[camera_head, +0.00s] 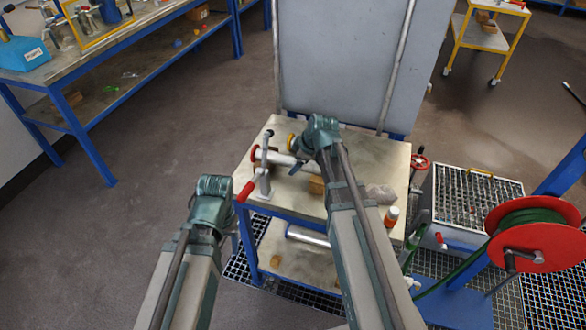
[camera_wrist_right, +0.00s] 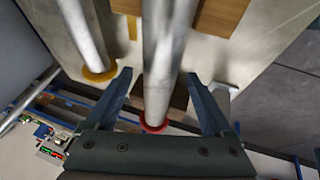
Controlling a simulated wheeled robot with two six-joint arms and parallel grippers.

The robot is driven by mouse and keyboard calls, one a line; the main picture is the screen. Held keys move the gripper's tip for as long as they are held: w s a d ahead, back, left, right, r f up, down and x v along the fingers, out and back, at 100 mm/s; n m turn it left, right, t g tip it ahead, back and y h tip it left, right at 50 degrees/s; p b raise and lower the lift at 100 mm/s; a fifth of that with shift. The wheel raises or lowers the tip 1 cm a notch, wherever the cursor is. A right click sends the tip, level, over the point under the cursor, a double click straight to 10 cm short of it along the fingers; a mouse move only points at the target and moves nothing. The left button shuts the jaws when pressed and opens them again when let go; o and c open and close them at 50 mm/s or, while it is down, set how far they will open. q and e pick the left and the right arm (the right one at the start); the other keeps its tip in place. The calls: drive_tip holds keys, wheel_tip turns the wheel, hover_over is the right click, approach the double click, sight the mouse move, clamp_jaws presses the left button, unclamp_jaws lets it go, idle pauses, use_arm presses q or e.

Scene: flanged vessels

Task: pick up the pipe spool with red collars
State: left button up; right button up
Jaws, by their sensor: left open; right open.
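The pipe spool with red collars (camera_head: 279,158) lies on the worktable (camera_head: 357,160), partly hidden by my right gripper. Its left red collar shows at the table's left side. In the right wrist view the silver pipe (camera_wrist_right: 160,60) runs between the two fingers, with a red collar at its lower end near the palm. My right gripper (camera_head: 300,166) is open; its fingers (camera_wrist_right: 158,75) straddle the pipe in that view, and contact cannot be told. My left gripper (camera_head: 213,195) is left of the table, away from the spool, its fingers mostly hidden.
A second pipe with yellow collars (camera_wrist_right: 85,35) lies beside the spool. A red-handled clamp (camera_head: 264,172) stands at the table's left edge. A wooden block (camera_head: 316,185), a grey lump (camera_head: 380,194) and an orange-white bottle (camera_head: 391,216) are right. A grey panel (camera_head: 345,60) rises behind.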

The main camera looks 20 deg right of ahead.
drive_tip(key=shift+w+a+f, duration=0.1)
drive_tip(key=shift+w+f, duration=0.1)
drive_tip(key=shift+f, duration=0.3)
drive_tip(key=shift+r, duration=0.15)
drive_tip(key=shift+c, duration=0.3)
clamp_jaws()
